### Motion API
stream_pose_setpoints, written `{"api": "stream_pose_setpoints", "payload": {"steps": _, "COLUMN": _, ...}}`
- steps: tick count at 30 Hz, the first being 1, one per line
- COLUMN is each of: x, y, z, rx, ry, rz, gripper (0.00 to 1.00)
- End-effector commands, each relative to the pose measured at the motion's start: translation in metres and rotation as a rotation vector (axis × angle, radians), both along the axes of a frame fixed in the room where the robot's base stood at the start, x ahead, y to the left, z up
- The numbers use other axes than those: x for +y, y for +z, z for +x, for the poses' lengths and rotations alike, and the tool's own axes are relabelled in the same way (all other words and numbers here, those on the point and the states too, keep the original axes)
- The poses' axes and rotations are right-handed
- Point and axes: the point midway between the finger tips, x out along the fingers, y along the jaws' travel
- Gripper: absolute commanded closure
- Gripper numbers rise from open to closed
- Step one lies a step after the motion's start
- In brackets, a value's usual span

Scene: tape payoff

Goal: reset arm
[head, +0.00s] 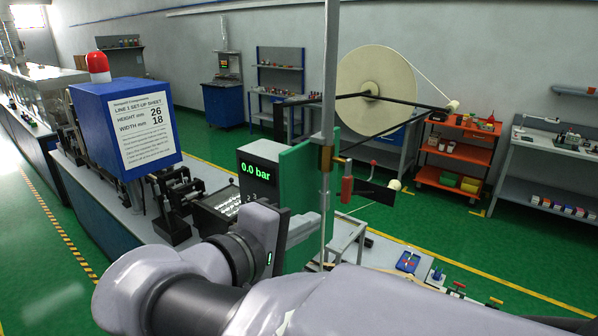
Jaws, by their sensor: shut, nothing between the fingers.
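My arm reaches across the lower foreground and bends at the left. My gripper (308,226) is in the middle of the view, pointing right, shut and empty. Its fingers are seen from the side, close to the lower edge of a green panel (297,178); I cannot tell whether they touch.
A large cream tape roll (376,88) hangs on a dark-armed stand behind a vertical post (330,70). A blue machine head (122,130) with a set-up sheet stands left. A low bench (408,262) with small items is right. Green floor (440,228) lies beyond.

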Motion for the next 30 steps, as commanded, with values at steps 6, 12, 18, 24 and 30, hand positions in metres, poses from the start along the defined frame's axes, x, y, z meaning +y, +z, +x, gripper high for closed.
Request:
{"api": "stream_pose_setpoints", "payload": {"steps": 6, "x": 0.030, "y": 0.001, "z": -0.038, "rx": 0.001, "ry": 0.002, "rz": -0.001, "gripper": 1.00}}
{"api": "stream_pose_setpoints", "payload": {"steps": 12, "x": 0.019, "y": -0.018, "z": -0.050, "rx": 0.043, "ry": -0.042, "rz": 0.030, "gripper": 1.00}}
{"api": "stream_pose_setpoints", "payload": {"steps": 18, "x": -0.098, "y": -0.162, "z": -0.105, "rx": 0.342, "ry": -0.348, "rz": 0.442, "gripper": 1.00}}
{"api": "stream_pose_setpoints", "payload": {"steps": 24, "x": -0.098, "y": -0.299, "z": -0.176, "rx": 0.313, "ry": -0.615, "rz": 1.310, "gripper": 1.00}}
{"api": "stream_pose_setpoints", "payload": {"steps": 30, "x": -0.084, "y": -0.307, "z": -0.167, "rx": 0.086, "ry": -0.663, "rz": 1.713, "gripper": 1.00}}
